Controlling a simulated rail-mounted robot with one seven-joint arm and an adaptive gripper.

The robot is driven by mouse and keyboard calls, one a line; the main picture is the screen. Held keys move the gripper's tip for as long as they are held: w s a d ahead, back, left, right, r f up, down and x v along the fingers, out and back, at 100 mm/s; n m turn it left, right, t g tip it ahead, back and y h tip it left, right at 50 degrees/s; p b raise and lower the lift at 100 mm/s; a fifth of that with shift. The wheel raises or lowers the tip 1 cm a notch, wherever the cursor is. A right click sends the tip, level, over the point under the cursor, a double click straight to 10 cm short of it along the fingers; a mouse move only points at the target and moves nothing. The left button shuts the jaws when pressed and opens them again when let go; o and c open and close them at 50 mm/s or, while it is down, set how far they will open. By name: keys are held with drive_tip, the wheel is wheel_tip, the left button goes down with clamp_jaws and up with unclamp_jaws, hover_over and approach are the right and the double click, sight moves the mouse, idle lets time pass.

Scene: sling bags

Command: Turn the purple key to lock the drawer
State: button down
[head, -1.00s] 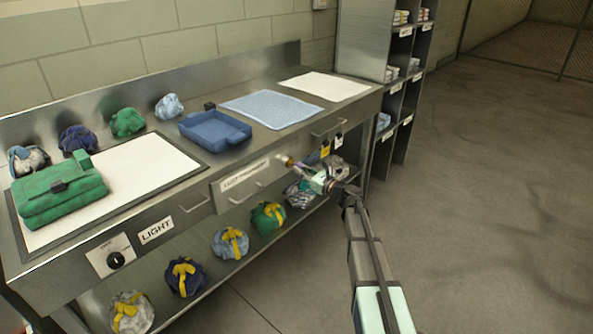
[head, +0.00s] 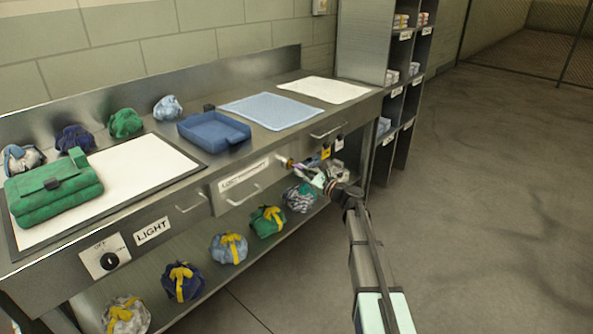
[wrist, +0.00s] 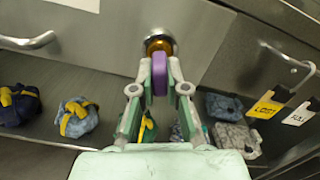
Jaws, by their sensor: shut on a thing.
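The purple key (wrist: 159,74) sits in a round metal lock with a brass-coloured centre (wrist: 159,43) on the bench front. My gripper (wrist: 159,84) is shut on the key, a finger on each side of its flat head. In the head view my gripper (head: 301,168) is at the bench front, to the right of the drawer (head: 235,194) with a white label and a bar handle.
A blue tray (head: 213,132) and green bag (head: 53,190) are on top. Open floor is at right.

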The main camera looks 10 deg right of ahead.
drive_tip(key=shift+f+n+b, duration=0.15)
drive_tip(key=shift+n+b, duration=1.45)
drive_tip(key=shift+b, duration=0.8)
drive_tip(key=shift+n+b, duration=0.4)
drive_tip(key=shift+b, duration=0.05)
drive_tip(key=shift+n+b, duration=1.2)
drive_tip(key=shift+b, duration=0.8)
drive_tip(key=shift+n+b, duration=0.7)
drive_tip(key=shift+b, duration=0.1)
drive_tip(key=shift+n+b, duration=1.6)
drive_tip(key=shift+b, duration=1.05)
drive_tip(key=shift+n, duration=0.3)
drive_tip(key=shift+b, duration=0.75)
drive_tip(key=shift+n+b, duration=1.1)
drive_tip(key=shift+b, duration=0.25)
drive_tip(key=shift+c, duration=2.3)
unclamp_jaws()
